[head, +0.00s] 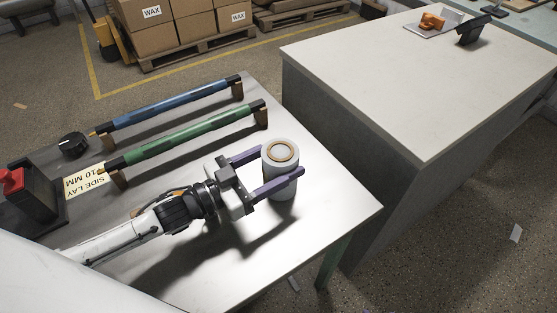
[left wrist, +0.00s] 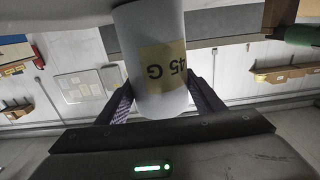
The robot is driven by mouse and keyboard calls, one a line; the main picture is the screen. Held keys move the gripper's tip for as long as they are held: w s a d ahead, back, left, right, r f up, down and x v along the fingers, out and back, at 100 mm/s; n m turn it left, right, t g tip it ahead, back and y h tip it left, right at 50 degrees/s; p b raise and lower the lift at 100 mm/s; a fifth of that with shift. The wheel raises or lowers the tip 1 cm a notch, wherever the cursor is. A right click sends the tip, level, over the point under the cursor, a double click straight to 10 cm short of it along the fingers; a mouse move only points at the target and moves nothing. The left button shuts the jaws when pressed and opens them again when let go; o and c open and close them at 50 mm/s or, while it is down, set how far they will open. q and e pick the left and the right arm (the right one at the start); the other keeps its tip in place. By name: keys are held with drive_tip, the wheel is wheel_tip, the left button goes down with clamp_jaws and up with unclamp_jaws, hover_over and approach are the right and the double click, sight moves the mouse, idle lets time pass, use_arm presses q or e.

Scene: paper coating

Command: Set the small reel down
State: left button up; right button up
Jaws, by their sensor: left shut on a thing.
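The small reel (head: 281,152) is a white paper roll with a tan core ring on its top end. It stands upright at the right part of the grey metal table (head: 325,205). My left gripper (head: 277,172) is shut on it, with one purple finger on each side. In the left wrist view the reel (left wrist: 156,95) fills the middle between the fingers and bears a yellow label reading "45 G". Whether its base touches the table is hard to tell. My right gripper is not in view.
A blue bar (head: 170,108) and a green bar (head: 185,137) lie on brackets behind my left arm. A "SIDE LAY 10 MM" card (head: 86,181), black knob (head: 73,144) and red-topped box (head: 30,195) are at left. A large pale counter (head: 420,80) stands right, across a gap.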

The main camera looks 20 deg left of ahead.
sight(264, 170)
use_arm(q)
drive_tip(key=shift+s+f+b, duration=0.25)
drive_tip(key=shift+f+b, duration=0.1)
drive_tip(key=shift+f, duration=0.25)
drive_tip(key=o, duration=1.3)
drive_tip(key=shift+s+d+f, duration=0.1)
drive_tip(key=shift+f, duration=0.1)
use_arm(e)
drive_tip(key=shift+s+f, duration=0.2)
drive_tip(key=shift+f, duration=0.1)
use_arm(q)
drive_tip(key=shift+r, duration=0.45)
drive_tip(key=shift+a+p, duration=0.2)
drive_tip(key=shift+p, duration=0.35)
drive_tip(key=p+v, duration=0.1)
drive_tip(key=v, duration=0.2)
drive_tip(key=p+v, duration=0.1)
drive_tip(key=v, duration=0.2)
drive_tip(key=shift+r, duration=0.25)
drive_tip(key=shift+s+a+p, duration=0.3)
drive_tip(key=shift+a, duration=0.1)
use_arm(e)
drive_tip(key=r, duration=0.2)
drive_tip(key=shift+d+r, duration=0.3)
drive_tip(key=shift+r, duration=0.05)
